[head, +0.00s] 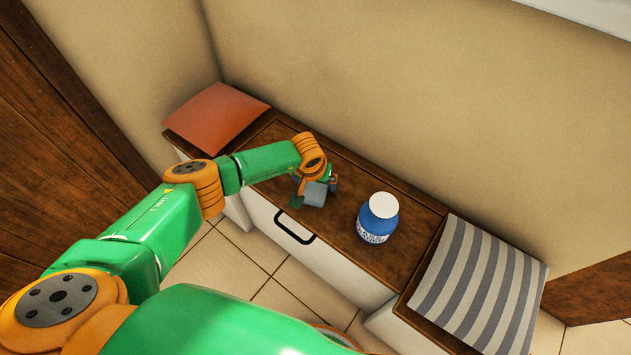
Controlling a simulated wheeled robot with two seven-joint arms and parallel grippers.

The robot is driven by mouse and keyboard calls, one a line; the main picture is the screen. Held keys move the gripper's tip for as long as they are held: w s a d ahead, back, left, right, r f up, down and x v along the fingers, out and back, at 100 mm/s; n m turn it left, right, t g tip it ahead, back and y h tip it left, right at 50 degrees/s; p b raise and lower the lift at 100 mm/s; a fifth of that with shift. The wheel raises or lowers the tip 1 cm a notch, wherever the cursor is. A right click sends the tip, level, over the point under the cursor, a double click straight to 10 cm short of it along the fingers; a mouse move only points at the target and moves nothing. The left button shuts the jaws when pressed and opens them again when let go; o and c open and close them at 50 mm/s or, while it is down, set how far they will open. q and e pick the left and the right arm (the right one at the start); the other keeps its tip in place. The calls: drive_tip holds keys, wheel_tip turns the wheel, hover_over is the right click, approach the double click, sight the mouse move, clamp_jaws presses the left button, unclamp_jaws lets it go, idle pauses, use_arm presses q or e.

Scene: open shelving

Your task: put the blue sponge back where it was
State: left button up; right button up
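A small grey-blue block, which looks like the blue sponge (315,194), is at the front part of the brown wooden bench top, above the drawer handle. My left gripper (315,192) reaches down over it from the left. One green fingertip shows on each side of the block, close against it. The gripper's orange wrist hides the block's upper part. I cannot tell whether the fingers press on it, or whether it rests on the wood or hangs just above it. My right gripper is not in view.
A blue jar with a white lid (378,218) stands on the bench (345,172) right of the gripper. An orange cushion (215,122) lies at the left end and a grey striped cushion (480,285) at the right end. The wall rises behind. Bare wood shows between gripper and jar.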

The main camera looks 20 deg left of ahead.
sight(315, 187)
use_arm(q)
drive_tip(key=shift+r, duration=0.3)
drive_tip(key=p+v, duration=0.2)
drive_tip(key=v, duration=0.1)
drive_tip(key=shift+r, duration=0.3)
drive_tip(key=p+v, duration=0.2)
drive_tip(key=v, duration=0.6)
drive_tip(key=shift+s, duration=0.15)
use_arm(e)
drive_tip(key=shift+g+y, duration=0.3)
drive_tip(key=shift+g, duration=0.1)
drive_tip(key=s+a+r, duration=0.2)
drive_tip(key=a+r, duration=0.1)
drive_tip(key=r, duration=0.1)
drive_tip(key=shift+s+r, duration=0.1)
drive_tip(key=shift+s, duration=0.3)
use_arm(q)
drive_tip(key=shift+f, duration=0.1)
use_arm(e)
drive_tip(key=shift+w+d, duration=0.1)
